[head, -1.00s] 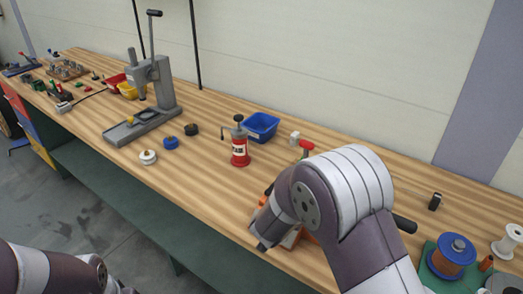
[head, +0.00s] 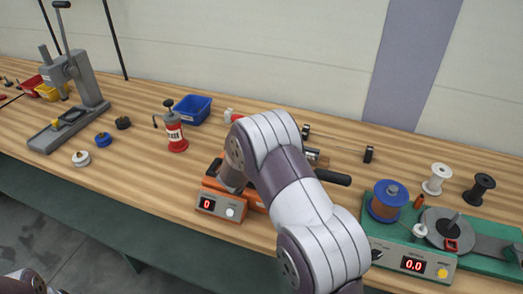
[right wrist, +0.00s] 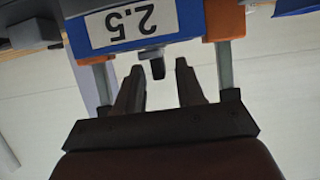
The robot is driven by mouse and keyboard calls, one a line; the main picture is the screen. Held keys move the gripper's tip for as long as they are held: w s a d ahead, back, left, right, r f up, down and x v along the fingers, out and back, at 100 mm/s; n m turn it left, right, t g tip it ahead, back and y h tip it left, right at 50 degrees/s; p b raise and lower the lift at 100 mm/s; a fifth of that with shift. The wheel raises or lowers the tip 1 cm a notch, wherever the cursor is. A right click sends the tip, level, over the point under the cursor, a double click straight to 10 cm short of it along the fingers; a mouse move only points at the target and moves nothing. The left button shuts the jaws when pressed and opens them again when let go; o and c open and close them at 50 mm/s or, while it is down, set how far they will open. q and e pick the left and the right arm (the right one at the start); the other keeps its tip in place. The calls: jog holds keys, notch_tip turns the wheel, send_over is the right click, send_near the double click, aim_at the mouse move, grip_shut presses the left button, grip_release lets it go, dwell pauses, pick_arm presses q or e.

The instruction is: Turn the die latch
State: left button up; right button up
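The orange strander unit (head: 222,202) stands on the bench, its red display reading 0. My right arm covers much of it in the head view, and my right gripper is hidden there. In the right wrist view my right gripper (right wrist: 160,66) is open, with two dark fingers apart. A small dark tab (right wrist: 157,69), possibly the die latch, shows between the fingertips. I cannot tell whether they touch it. Beyond it is a blue-framed plate (right wrist: 134,22) marked 2.5, upside down, with orange blocks and grey posts. My left gripper is out of view.
A green-based spool unit (head: 412,262) stands at the right, with white (head: 437,179) and black (head: 478,189) spools behind.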

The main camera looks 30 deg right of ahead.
jog(key=shift+w+f, duration=0.1)
jog(key=shift+w, duration=0.1)
jog(key=shift+c, duration=0.3)
jog(key=shift+s, duration=0.1)
grip_shut()
jog(key=shift+r+g+p, duration=0.25)
jog(key=shift+g+p, duration=0.15)
jog(key=shift+p, duration=0.25)
jog(key=m+g+h+p, duration=0.1)
jog(key=m+p, duration=0.1)
jog(key=shift+g+h+p, duration=0.3)
jog(key=shift+w+a+f+m+g+h+p, duration=0.1)
jog(key=shift+w+m+g+h+p, duration=0.15)
jog(key=shift+m+g+p, duration=0.4)
jog(key=shift+m+g+h, duration=0.55)
jog(key=shift+m+g, duration=0.7)
jog(key=shift+g, duration=0.1)
